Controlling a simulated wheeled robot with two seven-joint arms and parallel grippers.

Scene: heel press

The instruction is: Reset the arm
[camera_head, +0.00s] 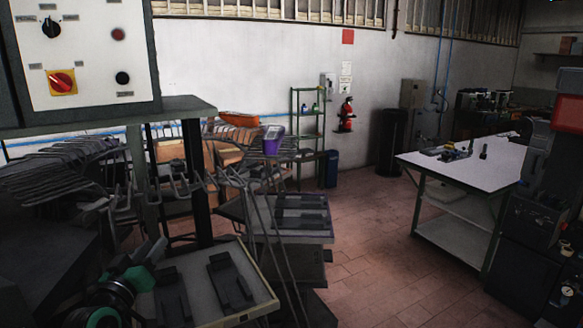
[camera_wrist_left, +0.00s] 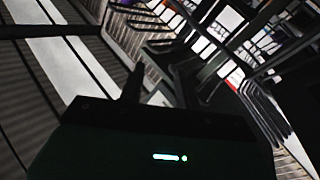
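My left gripper (camera_head: 150,251) is in the lower left of the head view, at the end of a dark arm with teal rings. It is beside a grey tray (camera_head: 262,292) that holds dark heel-shaped parts (camera_head: 230,281). In the left wrist view its dark body with a small lit bar fills the bottom, and the fingers (camera_wrist_left: 155,82) look apart with nothing seen between them. The picture is dark, so the fingertips are hard to make out. My right gripper is not in view.
A control box (camera_head: 85,50) stands close at the upper left. Racks of metal hooks (camera_head: 65,170) crowd the left side. A second tray (camera_head: 290,237) is behind the near one. A white-topped table (camera_head: 465,170) is at the right. The red floor (camera_head: 370,235) between is clear.

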